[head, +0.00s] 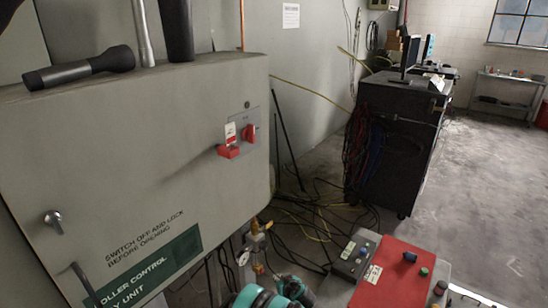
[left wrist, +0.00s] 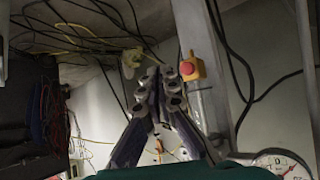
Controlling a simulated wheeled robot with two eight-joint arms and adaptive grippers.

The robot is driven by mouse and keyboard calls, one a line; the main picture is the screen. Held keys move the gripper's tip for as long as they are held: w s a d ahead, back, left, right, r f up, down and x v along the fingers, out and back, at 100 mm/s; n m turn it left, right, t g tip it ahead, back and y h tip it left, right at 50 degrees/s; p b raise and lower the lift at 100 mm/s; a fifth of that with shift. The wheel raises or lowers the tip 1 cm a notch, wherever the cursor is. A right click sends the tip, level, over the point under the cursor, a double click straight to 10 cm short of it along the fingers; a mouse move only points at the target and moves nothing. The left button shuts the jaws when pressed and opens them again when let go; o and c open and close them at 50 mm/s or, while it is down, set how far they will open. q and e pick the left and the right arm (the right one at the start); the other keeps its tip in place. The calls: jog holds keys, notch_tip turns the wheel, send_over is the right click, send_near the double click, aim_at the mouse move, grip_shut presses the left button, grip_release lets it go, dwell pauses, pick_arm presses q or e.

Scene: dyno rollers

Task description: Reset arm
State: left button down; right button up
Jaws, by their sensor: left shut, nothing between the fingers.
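My left gripper (left wrist: 162,78) shows in the left wrist view with its grey-purple fingers brought together at the tips. It is shut and holds nothing. In the head view teal and black parts of my left arm show low in the middle, below the grey control cabinet (head: 125,150). The fingers cannot be made out clearly there. My right gripper is not in view.
The cabinet carries a red switch (head: 249,133) and a flashlight (head: 80,68) on top. A red-topped panel (head: 388,272) and a grey button box (head: 355,255) stand at the lower right. Cables lie on the floor near a black equipment cart (head: 395,150). Floor at right is clear.

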pick_arm(q)
jog(key=s+a+r+m+g, duration=0.1)
jog(key=s+a+r, duration=0.15)
jog(key=r, duration=0.45)
jog(key=s+a+r+h, duration=0.15)
jog(key=a+r, duration=0.25)
jog(key=r, duration=0.4)
jog(key=s+a+r+m+g, duration=0.1)
jog(key=s+a+r, duration=0.25)
jog(key=r, duration=0.35)
jog(key=s+a+r, duration=0.6)
jog(key=s+r, duration=0.2)
jog(key=s, duration=0.4)
jog(key=s+a+m+h, duration=0.2)
jog(key=s, duration=1.7)
jog(key=shift+a+m+g+h, duration=0.3)
jog(key=shift+h, duration=0.05)
jog(key=shift+f, duration=0.15)
